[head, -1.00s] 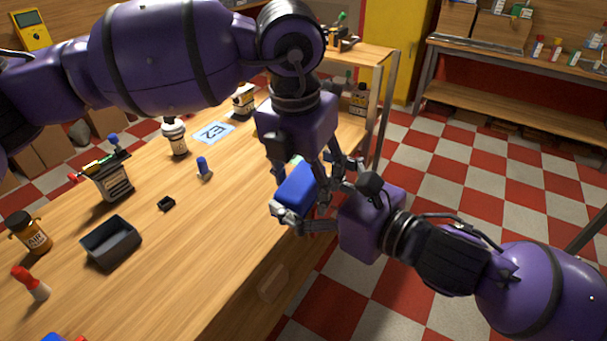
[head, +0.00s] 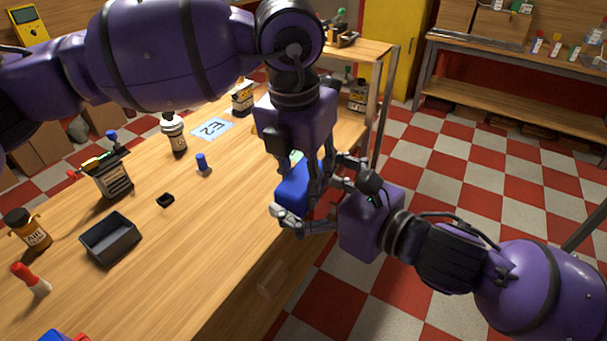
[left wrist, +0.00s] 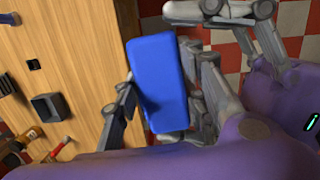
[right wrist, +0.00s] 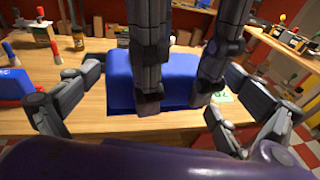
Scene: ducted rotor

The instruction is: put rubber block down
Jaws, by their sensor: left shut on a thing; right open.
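The rubber block is a blue block (head: 291,194), held in the air by the table's front edge. My left gripper (head: 308,185) points down and is shut on it. In the left wrist view the block (left wrist: 160,85) sits between the left fingers. My right gripper (head: 312,198) comes in from the right and is open. In the right wrist view its fingers (right wrist: 165,100) are spread to either side of the block (right wrist: 120,75), and the left fingers hang in front of it. Contact between right fingers and block cannot be told.
The wooden table (head: 225,240) has clear room in its middle and front. On it are a dark open tray (head: 110,240), a small black part (head: 165,200), a blue-capped piece (head: 203,164), bottles and an E2 card (head: 212,129). The checkered floor lies beyond its right edge.

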